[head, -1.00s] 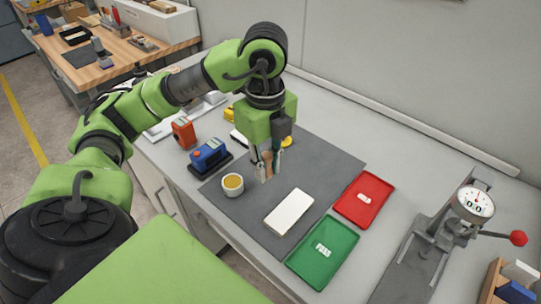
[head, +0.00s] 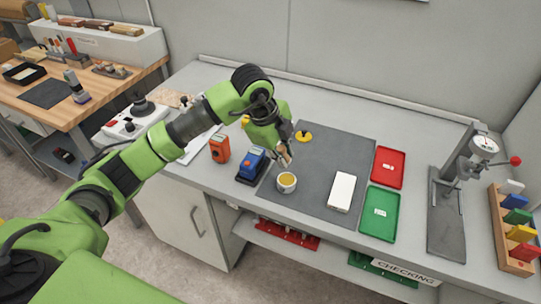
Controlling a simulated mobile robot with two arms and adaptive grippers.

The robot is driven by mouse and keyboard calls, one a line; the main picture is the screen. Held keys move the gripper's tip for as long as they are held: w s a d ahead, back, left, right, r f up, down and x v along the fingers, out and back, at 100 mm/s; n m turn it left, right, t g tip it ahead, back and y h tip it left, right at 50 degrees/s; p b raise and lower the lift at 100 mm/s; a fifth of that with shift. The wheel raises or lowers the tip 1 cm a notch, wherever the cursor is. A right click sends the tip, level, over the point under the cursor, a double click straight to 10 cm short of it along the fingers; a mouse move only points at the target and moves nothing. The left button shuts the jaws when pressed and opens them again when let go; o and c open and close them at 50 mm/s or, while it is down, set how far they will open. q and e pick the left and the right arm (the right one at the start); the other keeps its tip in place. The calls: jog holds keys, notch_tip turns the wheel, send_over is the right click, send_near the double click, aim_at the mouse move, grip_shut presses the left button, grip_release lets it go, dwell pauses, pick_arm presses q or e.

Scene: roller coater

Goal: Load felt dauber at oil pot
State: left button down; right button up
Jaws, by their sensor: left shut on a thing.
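The oil pot (head: 286,183) is a small white cup with amber liquid, standing on the dark grey mat (head: 328,148) near its front left edge. My left gripper (head: 285,158) is just above and behind the pot. It is shut on the felt dauber (head: 284,151), a small tan-handled piece mostly hidden by the fingers. The dauber's tip is hard to make out, and I cannot tell whether it touches the oil. My right gripper is not in view.
A blue device (head: 252,163) and an orange device (head: 219,149) stand left of the pot. A white block (head: 342,191) lies right of it. Red (head: 389,167) and green (head: 380,213) trays, then a dial gauge stand (head: 447,210), are farther right. A yellow-topped item (head: 303,137) sits behind.

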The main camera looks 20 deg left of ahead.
aim_at(287, 179)
pick_arm(q)
jog(key=shift+w+d+f+b, duration=0.2)
jog(key=shift+f+b, duration=0.1)
jog(key=shift+f, duration=0.25)
notch_tip(287, 179, down, 4)
jog(key=shift+r+b, duration=0.25)
jog(key=shift+b, duration=0.85)
jog(key=shift+f+b, duration=0.5)
jog(key=shift+f, duration=0.25)
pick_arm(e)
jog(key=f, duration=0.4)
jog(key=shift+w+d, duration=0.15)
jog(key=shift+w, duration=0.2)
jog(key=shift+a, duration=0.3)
pick_arm(q)
jog(key=shift+f, duration=0.35)
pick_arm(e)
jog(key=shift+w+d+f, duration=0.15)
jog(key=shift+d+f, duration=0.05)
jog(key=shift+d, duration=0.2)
pick_arm(q)
jog(key=shift+f+b, duration=0.35)
jog(key=shift+b, duration=0.1)
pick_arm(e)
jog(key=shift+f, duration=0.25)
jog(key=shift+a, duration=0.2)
